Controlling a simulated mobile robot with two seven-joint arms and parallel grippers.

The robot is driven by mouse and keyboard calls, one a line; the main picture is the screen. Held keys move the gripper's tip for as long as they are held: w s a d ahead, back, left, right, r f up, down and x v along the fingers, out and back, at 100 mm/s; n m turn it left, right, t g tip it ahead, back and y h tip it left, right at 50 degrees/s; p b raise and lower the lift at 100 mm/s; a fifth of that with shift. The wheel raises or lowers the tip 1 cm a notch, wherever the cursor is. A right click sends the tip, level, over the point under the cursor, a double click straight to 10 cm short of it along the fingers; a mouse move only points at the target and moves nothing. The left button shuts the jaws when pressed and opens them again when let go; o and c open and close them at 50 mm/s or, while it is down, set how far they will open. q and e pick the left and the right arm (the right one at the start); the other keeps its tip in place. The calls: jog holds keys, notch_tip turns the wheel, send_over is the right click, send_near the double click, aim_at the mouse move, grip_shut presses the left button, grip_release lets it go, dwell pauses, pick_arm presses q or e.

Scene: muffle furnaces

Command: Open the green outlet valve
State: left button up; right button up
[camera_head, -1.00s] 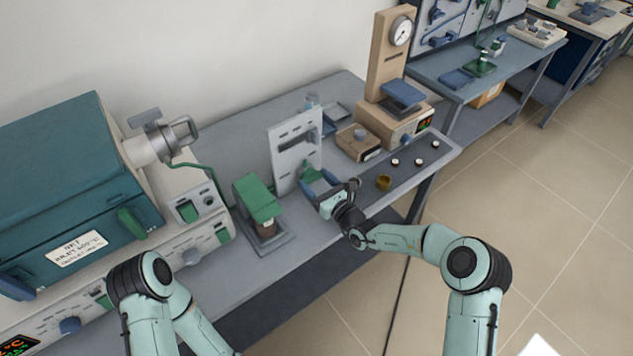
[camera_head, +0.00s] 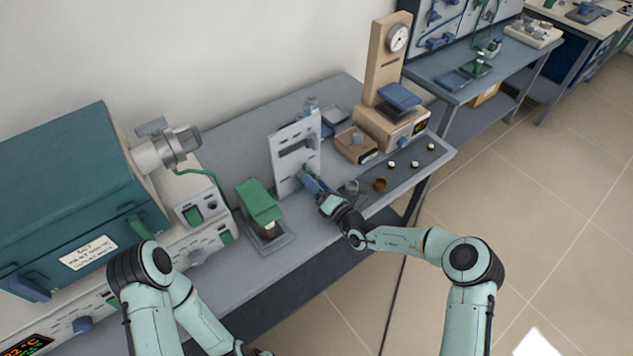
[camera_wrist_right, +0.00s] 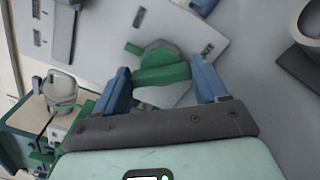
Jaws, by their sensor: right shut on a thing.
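The green outlet valve (camera_wrist_right: 163,74) is a green bar handle on a round grey-green body, set on the pale upright panel (camera_head: 290,165). It shows in the right wrist view between my blue fingers. My right gripper (camera_wrist_right: 164,84) is shut on the handle, one finger at each end of the bar. In the head view my right gripper (camera_head: 312,184) is at the panel's lower right, and it hides the valve there. My left arm is at the lower left of the head view, and its gripper fingers do not show.
A green-topped device (camera_head: 260,205) stands left of the panel. A grey ring-shaped item (camera_head: 349,187) and a brass cup (camera_head: 380,184) are right of my gripper. The teal furnace (camera_head: 75,200) fills the left. A tan gauge stand (camera_head: 385,75) stands at the back right.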

jog(key=m+p, duration=0.2)
jog(key=m, duration=0.3)
jog(key=shift+w+d+p, duration=0.1)
jog(key=shift+p, duration=0.2)
pick_arm(q)
jog(key=shift+w+r+p, duration=0.15)
jog(key=shift+w+r, duration=0.3)
jog(key=shift+r, duration=0.35)
jog(key=shift+w+r+p, duration=0.2)
jog(key=shift+w+r, duration=0.25)
jog(key=shift+r, duration=0.35)
jog(key=shift+w+r+p, duration=0.15)
jog(key=shift+w+r, duration=0.3)
jog(key=shift+r, duration=0.35)
pick_arm(e)
jog(key=shift+f+m, duration=0.15)
jog(key=shift+m, duration=1.15)
pick_arm(q)
jog(key=shift+r, duration=0.1)
pick_arm(e)
jog(key=shift+f, duration=0.1)
jog(key=o, duration=1.1)
jog(key=shift+c, duration=0.2)
pick_arm(q)
jog(key=shift+s+f+b, duration=0.55)
jog(key=shift+f+b, duration=0.05)
jog(key=shift+f, duration=0.3)
pick_arm(e)
jog(key=v, duration=1.3)
jog(key=shift+s, duration=0.25)
